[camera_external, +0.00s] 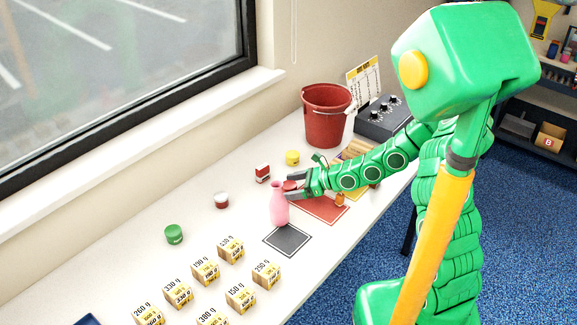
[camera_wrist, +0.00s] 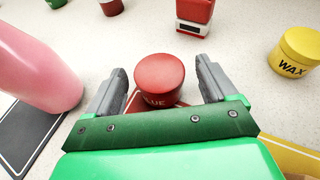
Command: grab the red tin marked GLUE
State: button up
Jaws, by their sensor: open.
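The red tin marked GLUE (camera_wrist: 160,78) stands upright between the two fingers of my gripper (camera_wrist: 161,88) in the wrist view. Only the letters "LUE" show above the green gripper body, which hides the tin's lower part. My gripper is open, with a gap on each side of the tin. In the external view my gripper (camera_external: 292,188) is low over the table behind the pink vase, and a bit of the red tin (camera_external: 290,185) shows at its fingers.
A pink vase (camera_external: 279,204) stands close to my gripper, on the left in the wrist view. A yellow WAX tin (camera_wrist: 297,52) is to the right. A small red-and-white device (camera_wrist: 194,14) stands beyond the tin. Several weight-marked boxes (camera_external: 240,298) fill the table's near end.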

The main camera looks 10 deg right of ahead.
jog(key=shift+x, duration=0.85)
jog(key=c, duration=1.2)
jog(key=shift+c, duration=0.2)
jog(key=shift+r, duration=0.1)
